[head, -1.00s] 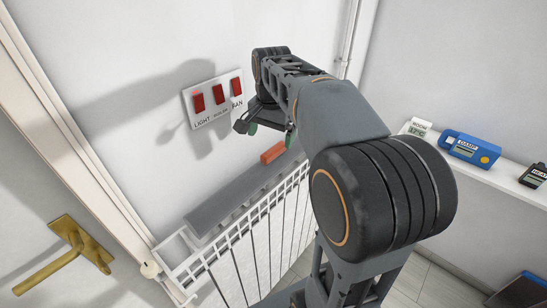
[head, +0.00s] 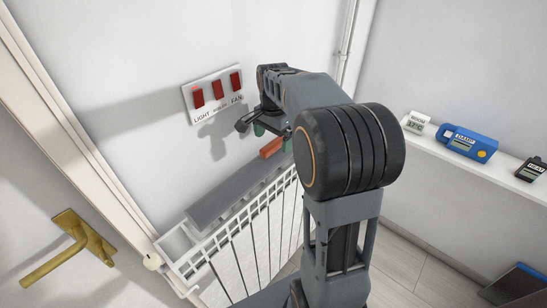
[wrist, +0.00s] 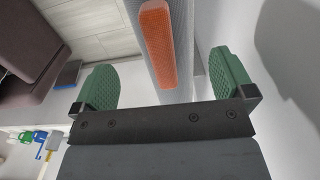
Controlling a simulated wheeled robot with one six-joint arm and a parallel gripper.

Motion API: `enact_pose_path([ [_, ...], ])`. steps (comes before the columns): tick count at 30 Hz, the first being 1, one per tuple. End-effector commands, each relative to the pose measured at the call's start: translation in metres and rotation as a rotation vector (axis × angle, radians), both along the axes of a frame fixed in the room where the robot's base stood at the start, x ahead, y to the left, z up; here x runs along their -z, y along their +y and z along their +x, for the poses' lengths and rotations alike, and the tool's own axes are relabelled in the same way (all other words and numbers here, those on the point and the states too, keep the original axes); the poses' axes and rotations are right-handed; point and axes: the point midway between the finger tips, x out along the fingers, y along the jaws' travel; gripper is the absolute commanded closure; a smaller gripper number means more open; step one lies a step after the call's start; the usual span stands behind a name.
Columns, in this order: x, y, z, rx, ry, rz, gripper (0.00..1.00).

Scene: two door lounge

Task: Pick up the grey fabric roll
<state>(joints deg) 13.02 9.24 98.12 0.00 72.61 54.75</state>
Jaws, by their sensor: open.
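I cannot make out a grey fabric roll for certain in either view. A long grey strip (head: 215,202) runs along the wall on top of a white rack, and it also shows in the wrist view (wrist: 172,94); it looks like a flat ledge. An orange-red block (head: 271,148) lies on its far part and also shows in the wrist view (wrist: 157,45). My gripper (head: 273,137) is open, its green fingers just above the block in the head view. In the wrist view the gripper (wrist: 165,72) has empty space between its fingers, with the block ahead of the gap.
The white barred rack (head: 240,250) stands below the strip. A plate with red switches (head: 214,94) is on the wall above. A brass door handle (head: 75,245) is at left. A white shelf (head: 485,172) at right holds a blue device (head: 468,143) and small meters.

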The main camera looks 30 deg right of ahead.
Motion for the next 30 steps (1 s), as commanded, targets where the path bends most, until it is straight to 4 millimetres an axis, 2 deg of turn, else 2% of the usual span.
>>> enact_pose_path([
  [9, 0.040, 0.000, 0.003, -0.001, 0.004, 0.001, 0.00],
  [13, 0.047, 0.001, 0.003, -0.001, 0.002, 0.000, 0.00],
  [20, 0.047, 0.001, 0.003, -0.001, 0.001, 0.001, 0.00],
  [30, 0.047, 0.001, 0.003, -0.001, 0.000, 0.000, 0.32],
])
